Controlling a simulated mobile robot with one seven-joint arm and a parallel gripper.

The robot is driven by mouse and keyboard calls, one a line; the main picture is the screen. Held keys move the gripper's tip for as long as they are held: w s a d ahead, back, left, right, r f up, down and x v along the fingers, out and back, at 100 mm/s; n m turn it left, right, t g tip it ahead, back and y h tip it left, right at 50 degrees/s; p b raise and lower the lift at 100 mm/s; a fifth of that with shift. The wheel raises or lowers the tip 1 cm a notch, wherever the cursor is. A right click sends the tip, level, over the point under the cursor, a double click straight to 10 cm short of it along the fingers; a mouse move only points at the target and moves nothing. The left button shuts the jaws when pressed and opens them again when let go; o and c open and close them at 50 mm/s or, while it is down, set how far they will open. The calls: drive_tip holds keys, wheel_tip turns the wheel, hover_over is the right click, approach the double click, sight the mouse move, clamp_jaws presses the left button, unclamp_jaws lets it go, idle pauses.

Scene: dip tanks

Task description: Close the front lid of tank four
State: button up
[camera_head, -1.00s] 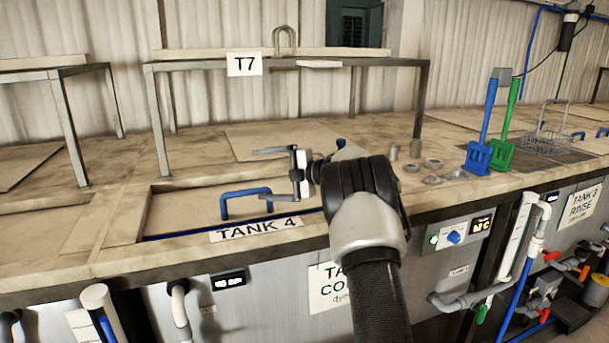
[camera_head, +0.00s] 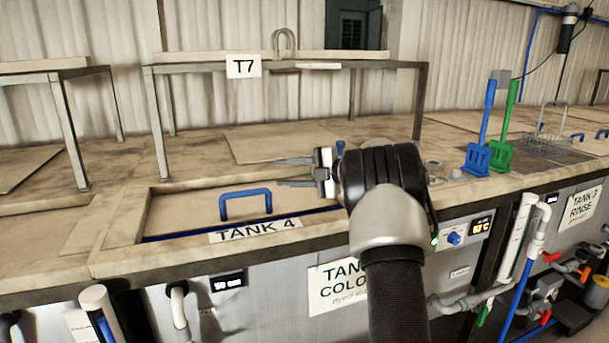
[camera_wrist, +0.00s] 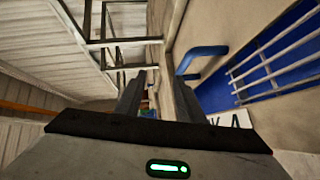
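The tank four front lid (camera_head: 185,208) is a beige panel in a recess of the worktop, with a blue bar handle (camera_head: 245,204) standing on it. A narrow blue strip shows along its front edge, behind the TANK 4 label (camera_head: 255,230). My gripper (camera_head: 281,173) is open and empty, its fingers pointing left, to the right of the handle and apart from it. The wrist view shows the handle (camera_wrist: 203,56) right of the fingers. Blue with pale bars (camera_wrist: 280,62) shows beside the lid there. My arm hides the lid's right end.
A metal-framed table (camera_head: 290,62) with a T7 sign stands behind the tank. Blue (camera_head: 482,135) and green (camera_head: 507,130) paddles and a wire basket (camera_head: 548,143) are at the right. A flat panel (camera_head: 285,142) lies behind the lid.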

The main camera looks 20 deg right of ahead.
drive_tip(key=shift+v, duration=2.65)
drive_tip(key=shift+f, duration=0.15)
